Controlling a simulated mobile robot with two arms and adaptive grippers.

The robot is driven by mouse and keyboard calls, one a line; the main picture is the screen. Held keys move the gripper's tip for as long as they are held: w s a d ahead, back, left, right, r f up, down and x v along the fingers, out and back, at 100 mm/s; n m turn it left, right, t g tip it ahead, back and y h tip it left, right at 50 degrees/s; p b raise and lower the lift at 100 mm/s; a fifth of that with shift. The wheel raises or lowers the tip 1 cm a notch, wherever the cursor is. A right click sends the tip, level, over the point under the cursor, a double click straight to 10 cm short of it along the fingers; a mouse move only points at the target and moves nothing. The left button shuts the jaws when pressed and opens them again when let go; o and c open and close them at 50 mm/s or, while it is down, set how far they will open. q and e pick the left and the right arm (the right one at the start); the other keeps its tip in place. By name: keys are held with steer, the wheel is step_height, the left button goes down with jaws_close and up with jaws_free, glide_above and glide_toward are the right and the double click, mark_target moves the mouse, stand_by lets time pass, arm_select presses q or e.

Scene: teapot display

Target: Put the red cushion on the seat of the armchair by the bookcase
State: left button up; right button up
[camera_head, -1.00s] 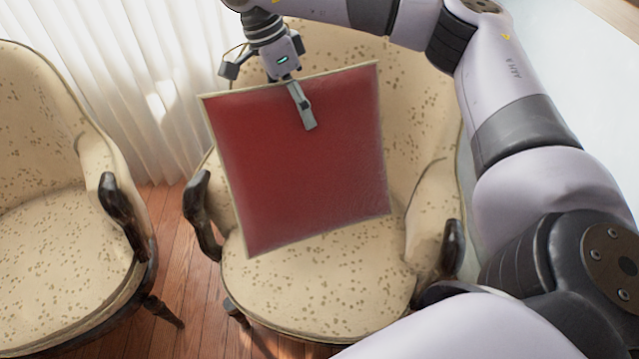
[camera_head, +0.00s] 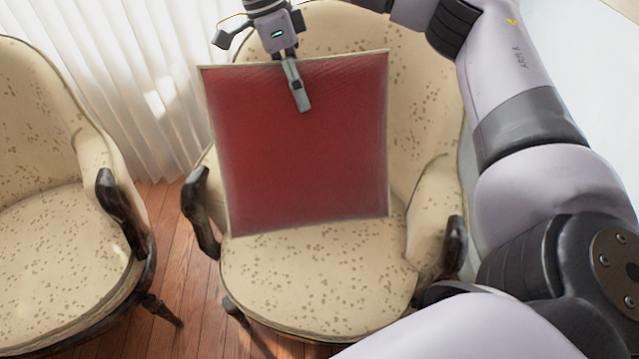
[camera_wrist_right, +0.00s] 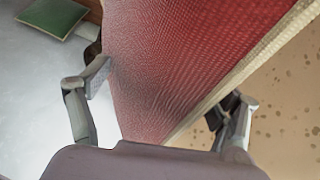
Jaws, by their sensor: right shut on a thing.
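The red cushion (camera_head: 300,150) with pale edging hangs upright in front of the backrest of a spotted cream armchair (camera_head: 310,285). Its lower edge shows over the rear part of the seat; whether it touches the seat I cannot tell. My right gripper (camera_head: 298,88) is shut on the cushion's top edge, with one finger on the front face. In the right wrist view the cushion (camera_wrist_right: 190,60) runs between the two fingers (camera_wrist_right: 165,95). My left gripper is not in view. No bookcase is visible.
A second matching armchair (camera_head: 60,240) stands at the left, with wooden floor (camera_head: 185,255) between the chairs. White curtains (camera_head: 140,80) hang behind. Dark wooden armrests (camera_head: 200,212) flank the seat. A green cushion (camera_wrist_right: 50,17) shows in the right wrist view.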

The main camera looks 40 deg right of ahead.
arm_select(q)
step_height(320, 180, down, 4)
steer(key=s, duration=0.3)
arm_select(e)
step_height(320, 180, down, 7)
steer(key=b, duration=0.2)
steer(key=shift+f+b, duration=0.15)
steer(key=shift+b, duration=0.2)
step_height(320, 180, down, 13)
steer(key=b, duration=0.2)
steer(key=shift+b, duration=0.4)
steer(key=o, duration=1.9)
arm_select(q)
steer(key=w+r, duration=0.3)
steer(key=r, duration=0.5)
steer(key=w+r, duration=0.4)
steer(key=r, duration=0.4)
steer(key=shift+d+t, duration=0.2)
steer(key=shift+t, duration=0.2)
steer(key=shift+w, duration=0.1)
arm_select(e)
steer(key=shift+r, duration=0.2)
